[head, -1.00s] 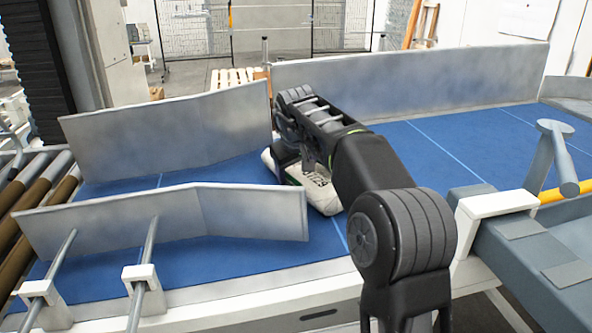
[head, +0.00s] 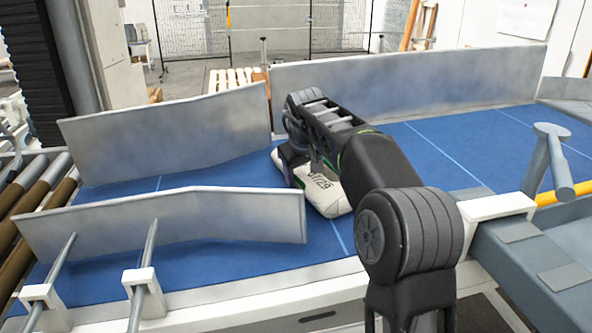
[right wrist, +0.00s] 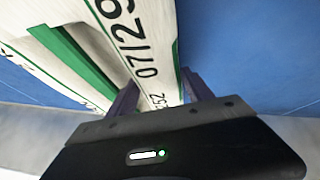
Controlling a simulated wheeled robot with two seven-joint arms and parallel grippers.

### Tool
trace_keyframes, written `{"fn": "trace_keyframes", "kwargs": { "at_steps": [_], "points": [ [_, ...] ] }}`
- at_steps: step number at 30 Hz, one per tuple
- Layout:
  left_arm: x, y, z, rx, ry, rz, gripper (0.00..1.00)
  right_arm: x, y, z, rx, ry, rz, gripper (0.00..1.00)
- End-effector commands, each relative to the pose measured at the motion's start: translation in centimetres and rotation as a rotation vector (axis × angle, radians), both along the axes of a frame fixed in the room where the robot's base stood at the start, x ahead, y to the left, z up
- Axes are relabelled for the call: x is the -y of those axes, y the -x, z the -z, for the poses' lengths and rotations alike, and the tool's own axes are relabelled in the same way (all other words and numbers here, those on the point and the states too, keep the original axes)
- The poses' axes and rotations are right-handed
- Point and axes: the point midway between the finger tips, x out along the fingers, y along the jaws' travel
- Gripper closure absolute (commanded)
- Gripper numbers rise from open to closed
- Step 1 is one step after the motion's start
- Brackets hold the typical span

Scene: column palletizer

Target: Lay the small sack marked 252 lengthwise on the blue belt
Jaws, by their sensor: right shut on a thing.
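The small sack (head: 322,192) is pale with dark printing and lies at or just above the blue belt (head: 440,157), near the opening between the metal guide plates. I cannot tell whether it touches the belt. In the right wrist view the sack (right wrist: 150,45) shows green stripes, "07/29" and a partly hidden number ending in 52. My right gripper (right wrist: 160,98) is shut on the sack, a finger on each side. In the head view my right arm hides part of the sack and most of the gripper. My left gripper is not in view.
Grey guide plates stand at the left back (head: 165,135), left front (head: 165,220) and along the far side (head: 420,88). Rollers (head: 35,195) lie at the far left. A grey post (head: 548,160) stands at the right. The belt to the right is clear.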

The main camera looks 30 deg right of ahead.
Motion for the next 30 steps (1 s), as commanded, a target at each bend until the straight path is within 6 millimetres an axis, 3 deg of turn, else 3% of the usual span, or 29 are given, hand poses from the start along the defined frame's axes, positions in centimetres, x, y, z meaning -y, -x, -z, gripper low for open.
{"fn": "trace_keyframes", "kwargs": {
  "at_steps": [1, 30],
  "points": [
    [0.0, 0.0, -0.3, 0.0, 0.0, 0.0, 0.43, 0.8, 0.3, -0.2, -0.002, 0.007, 0.007, 1.0],
    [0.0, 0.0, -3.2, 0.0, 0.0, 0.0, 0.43, 6.9, 2.4, -0.7, -0.003, 0.009, 0.006, 1.0]
  ]
}}
